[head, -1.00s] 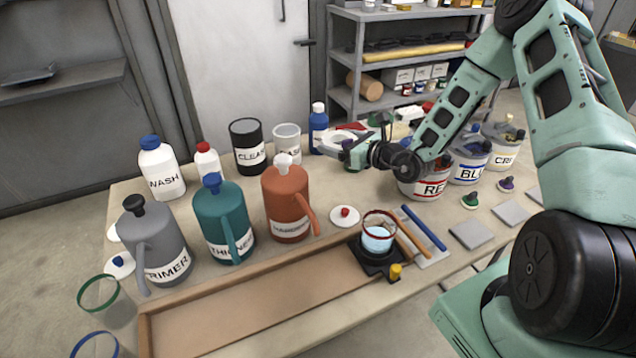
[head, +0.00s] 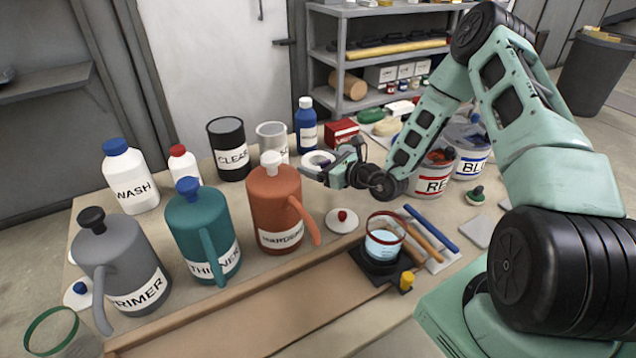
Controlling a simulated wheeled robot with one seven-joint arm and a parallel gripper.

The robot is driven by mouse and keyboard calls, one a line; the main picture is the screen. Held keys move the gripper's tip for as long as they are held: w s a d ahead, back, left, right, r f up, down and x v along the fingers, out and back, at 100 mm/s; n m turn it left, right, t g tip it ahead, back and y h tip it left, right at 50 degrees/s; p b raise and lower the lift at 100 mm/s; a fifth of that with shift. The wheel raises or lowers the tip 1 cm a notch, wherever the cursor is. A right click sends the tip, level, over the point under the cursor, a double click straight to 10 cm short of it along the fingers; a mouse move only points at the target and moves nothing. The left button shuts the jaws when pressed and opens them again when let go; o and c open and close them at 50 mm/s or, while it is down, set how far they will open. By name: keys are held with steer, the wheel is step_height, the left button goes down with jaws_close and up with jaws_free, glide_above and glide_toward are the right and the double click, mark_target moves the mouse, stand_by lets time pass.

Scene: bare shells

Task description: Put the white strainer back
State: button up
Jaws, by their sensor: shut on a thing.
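The white strainer (head: 317,158) shows as a white ring at the fingertips of my gripper (head: 330,170), right of the orange HARDENER can. My gripper is shut on it; the fingers and wrist hide part of it. Whether it touches the table is unclear. A glass cup with a red rim and pale blue liquid (head: 383,243) stands on a black stand (head: 376,268) nearer the front.
The orange can (head: 276,205), teal can (head: 196,225) and grey can (head: 120,265) stand at left. Behind are a black CLEAN pot (head: 231,150), a clear cup (head: 272,133), a blue bottle (head: 306,130) and a red box (head: 341,132). Paint buckets (head: 434,178) stand right.

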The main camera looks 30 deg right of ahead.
mark_target(319, 192)
step_height(319, 192, down, 6)
steer(key=shift+r, duration=0.2)
steer(key=shift+s+f, duration=0.2)
steer(key=shift+f, duration=0.45)
steer(key=o, duration=0.9)
steer(key=shift+f+b, duration=0.15)
steer(key=shift+b, duration=0.15)
steer(key=shift+o, duration=0.2)
steer(key=shift+d+r+p, duration=0.15)
steer(key=shift+r+p, duration=0.15)
steer(key=shift+r, duration=0.25)
steer(key=v, duration=0.3)
steer(key=b+v, duration=0.1)
steer(key=v, duration=0.3)
steer(key=shift+s+r, duration=0.1)
steer(key=shift+r, duration=0.15)
